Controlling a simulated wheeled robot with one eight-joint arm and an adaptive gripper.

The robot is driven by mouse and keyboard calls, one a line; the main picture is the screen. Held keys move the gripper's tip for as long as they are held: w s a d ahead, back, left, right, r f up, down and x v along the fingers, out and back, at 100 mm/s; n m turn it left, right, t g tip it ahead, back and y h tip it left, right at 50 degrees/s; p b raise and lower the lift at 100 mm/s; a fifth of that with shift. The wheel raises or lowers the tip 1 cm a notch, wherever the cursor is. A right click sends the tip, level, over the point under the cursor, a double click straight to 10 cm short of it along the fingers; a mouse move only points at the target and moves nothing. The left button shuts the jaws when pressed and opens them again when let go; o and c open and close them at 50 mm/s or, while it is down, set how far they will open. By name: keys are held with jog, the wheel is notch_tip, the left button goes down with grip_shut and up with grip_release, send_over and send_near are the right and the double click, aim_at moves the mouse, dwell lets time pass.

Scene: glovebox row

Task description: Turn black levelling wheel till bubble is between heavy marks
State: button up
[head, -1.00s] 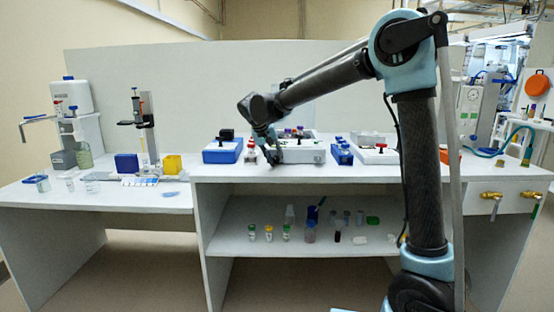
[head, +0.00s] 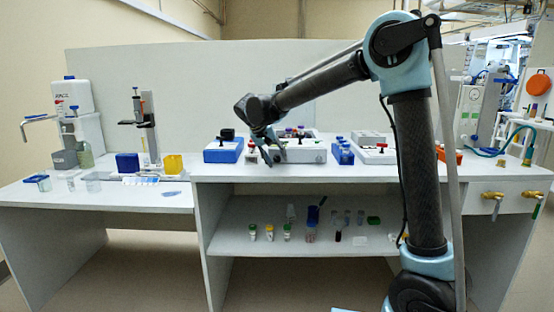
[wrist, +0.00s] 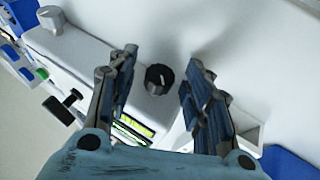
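In the wrist view a round black wheel (wrist: 159,79) with a pale mark on its rim stands on a white surface. My gripper (wrist: 163,62) is open, one finger on each side of the wheel, with gaps between. A yellow-green level vial (wrist: 135,125) shows partly behind the left finger. Its bubble and marks are too small to read. In the head view my gripper (head: 269,156) hangs at the left front of a white box unit (head: 305,153) on the bench. The wheel cannot be made out there.
A grey knob (wrist: 51,19) and a black T-shaped knob (wrist: 63,105) are left of my fingers. On the bench, a blue box (head: 223,153) stands left and a blue rack (head: 343,153) right. Small bottles (head: 268,233) stand on the shelf below.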

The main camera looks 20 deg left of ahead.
jog(key=v, duration=1.1)
jog(key=shift+s+a+r, duration=0.2)
jog(key=shift+s+r, duration=0.05)
jog(key=shift+r, duration=0.05)
